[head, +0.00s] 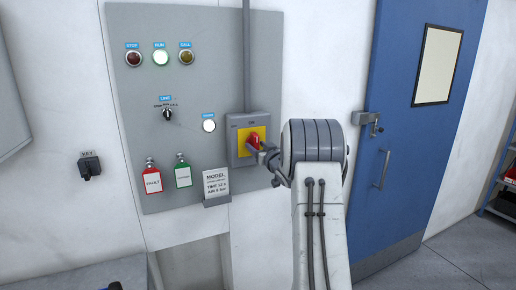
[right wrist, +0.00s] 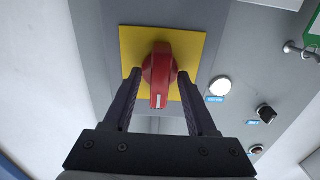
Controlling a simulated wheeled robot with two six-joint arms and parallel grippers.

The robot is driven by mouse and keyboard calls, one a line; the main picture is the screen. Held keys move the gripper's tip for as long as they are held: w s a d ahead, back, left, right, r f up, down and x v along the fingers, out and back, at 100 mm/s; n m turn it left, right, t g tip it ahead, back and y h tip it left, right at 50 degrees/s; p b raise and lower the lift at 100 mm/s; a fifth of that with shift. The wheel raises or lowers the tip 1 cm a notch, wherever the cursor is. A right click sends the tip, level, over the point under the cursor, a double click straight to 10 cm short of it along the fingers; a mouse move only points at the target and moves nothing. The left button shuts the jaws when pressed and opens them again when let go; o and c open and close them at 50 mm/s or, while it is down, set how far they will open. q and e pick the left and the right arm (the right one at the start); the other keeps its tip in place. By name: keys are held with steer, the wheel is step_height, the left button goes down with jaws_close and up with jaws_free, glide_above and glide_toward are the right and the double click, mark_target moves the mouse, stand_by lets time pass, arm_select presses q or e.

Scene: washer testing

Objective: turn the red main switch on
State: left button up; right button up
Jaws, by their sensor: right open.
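The red main switch (head: 255,138) is a rotary knob on a yellow plate (head: 244,149) on a grey box on the wall panel. In the right wrist view the red knob (right wrist: 159,70) has its grip bar pointing down the picture, with a white mark at its lower end. My right gripper (head: 263,153) is at the knob. In the right wrist view its open fingers (right wrist: 159,78) stand on either side of the knob, with small gaps appearing between. My left gripper is not in view.
The grey panel (head: 220,70) carries a lit RUN lamp (head: 160,57), a dim STOP lamp (head: 133,58), a black selector (head: 167,114) and a lit white round light (head: 209,126). Red and green tags (head: 152,180) hang below. A blue door (head: 405,130) stands to the right.

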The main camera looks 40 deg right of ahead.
steer(key=b+v, duration=0.4)
steer(key=v, duration=0.6)
steer(key=shift+s, duration=0.25)
